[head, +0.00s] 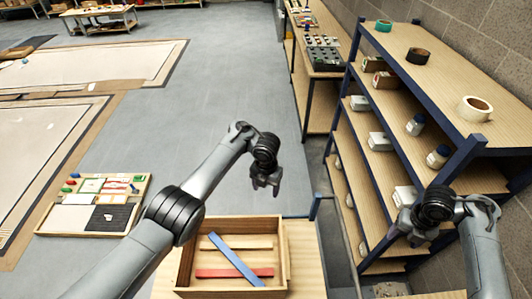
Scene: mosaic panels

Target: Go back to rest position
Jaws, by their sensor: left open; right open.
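My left gripper (266,184) hangs above the far right corner of a wooden tray (187,258), with nothing in its jaws. My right gripper (414,239) is at the right, in front of the lower shelves, and holds nothing that I can see. Its fingers are small and dark in the head view. Both grippers are apart from the objects around them. In the tray lie a blue strip (235,259), a red strip (213,273) and a plain wooden strip (256,243). The blue strip crosses diagonally over the others.
A shelf unit (437,66) with tape rolls, bottles and boxes stands close at the right. A board with small coloured parts (70,213) lies at the left. A bench (320,71) stands behind, by the wall. The grey floor (235,90) beyond my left arm is clear.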

